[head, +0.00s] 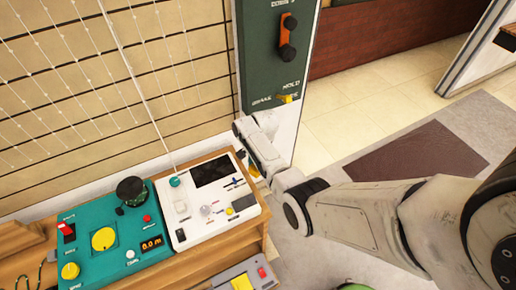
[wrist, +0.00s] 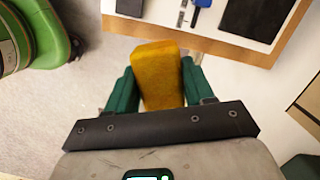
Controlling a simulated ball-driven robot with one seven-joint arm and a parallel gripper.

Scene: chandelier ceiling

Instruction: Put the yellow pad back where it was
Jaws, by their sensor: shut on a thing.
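The yellow pad (wrist: 158,72) is a thick block with rounded edges. In the wrist view it stands between the two green fingers of my gripper (wrist: 157,88), which is shut on it. The pad's lower end is hidden behind the dark gripper bar. In the head view my gripper hangs at the right edge of the wooden bench, beside the white panel (head: 212,200); its fingers are mostly hidden by my wrist. A small yellow patch shows there, but I cannot tell surely that it is the pad.
A teal console (head: 105,235) with knobs stands left of the white panel on the wooden bench. A tall dark green panel (head: 275,50) with levers rises behind my wrist. A grey box (head: 240,278) is below the bench. A green rounded object (wrist: 40,40) is on the floor.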

